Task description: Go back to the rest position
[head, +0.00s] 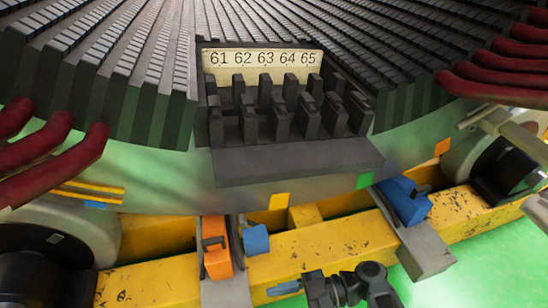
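My gripper (287,288) shows at the bottom edge, right of centre, in front of the yellow beam and pointing left. Its tip looks blue-grey and narrow. The picture is too small to tell whether its fingers are apart or hold something. Dark joints of my arm lie to its right, and the rest of the arm is cut off by the frame. The gripper is well below the stator (300,165) and appears apart from it. The slotted dark block (283,108) under the label 61 to 65 (262,62) has no gripper near it.
A yellow beam (335,250) runs under the stator. An orange clamp (216,248), a small blue block (256,240) and a larger blue piece (405,201) are fixed along it. Dark red coil ends (55,165) stick out at left and right. Green floor shows at lower right.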

